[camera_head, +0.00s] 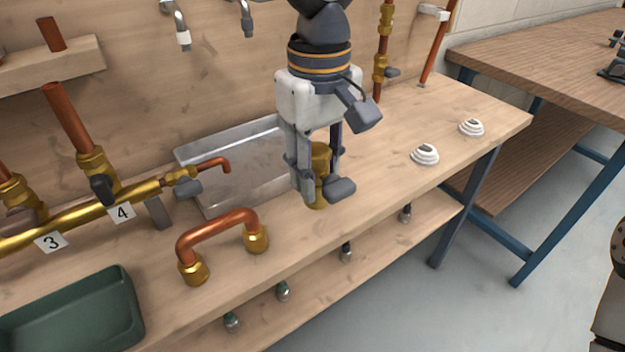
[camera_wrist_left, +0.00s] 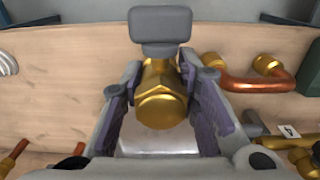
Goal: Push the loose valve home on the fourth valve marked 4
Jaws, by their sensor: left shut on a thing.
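My left gripper (camera_head: 320,185) is shut on a brass valve (camera_head: 320,160) with a grey lever (camera_head: 341,189), above the workbench. In the left wrist view the valve's brass hex end (camera_wrist_left: 161,107) sits between the two fingers (camera_wrist_left: 160,110), with its grey lever (camera_wrist_left: 160,24) beyond. The valve marked 4 (camera_head: 95,165) is at the left on a brass manifold (camera_head: 75,220), with a dark handle and a copper pipe rising from it. The label 4 (camera_head: 122,212) is just below; it also shows in the left wrist view (camera_wrist_left: 289,131). My held valve is well to the right of it.
A metal tray (camera_head: 250,150) lies behind. A green bin (camera_head: 75,310) is front left.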

